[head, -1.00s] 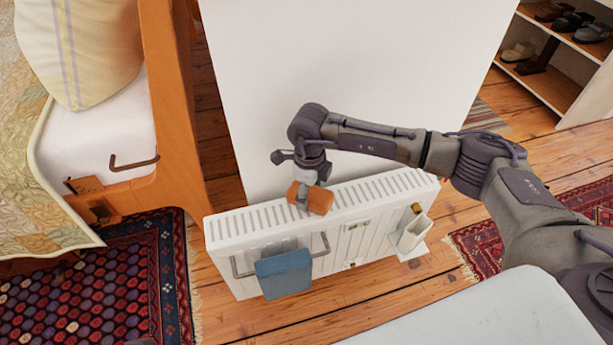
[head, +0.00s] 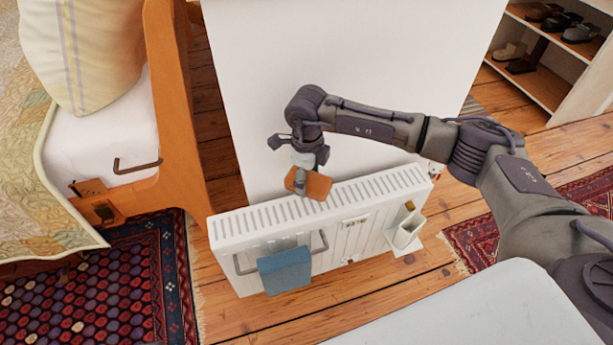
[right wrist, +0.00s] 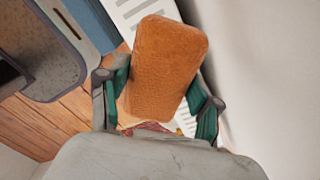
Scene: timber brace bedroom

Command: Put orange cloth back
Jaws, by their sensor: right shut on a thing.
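The orange cloth (head: 316,186) is a small folded pad held in my right gripper (head: 300,180), just above the back part of the white radiator's slatted top. In the right wrist view the orange cloth (right wrist: 168,68) sits between the two green-lined fingers of my right gripper (right wrist: 163,100). A blue cloth (head: 285,270) hangs over the grey rail (head: 240,268) on the radiator's front. My left gripper does not show.
The white radiator (head: 350,225) stands against a white wall (head: 350,60). A white holder (head: 405,236) is at its right end. A wooden bed (head: 172,120) is on the left. A shoe shelf (head: 540,80) stands at the back right.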

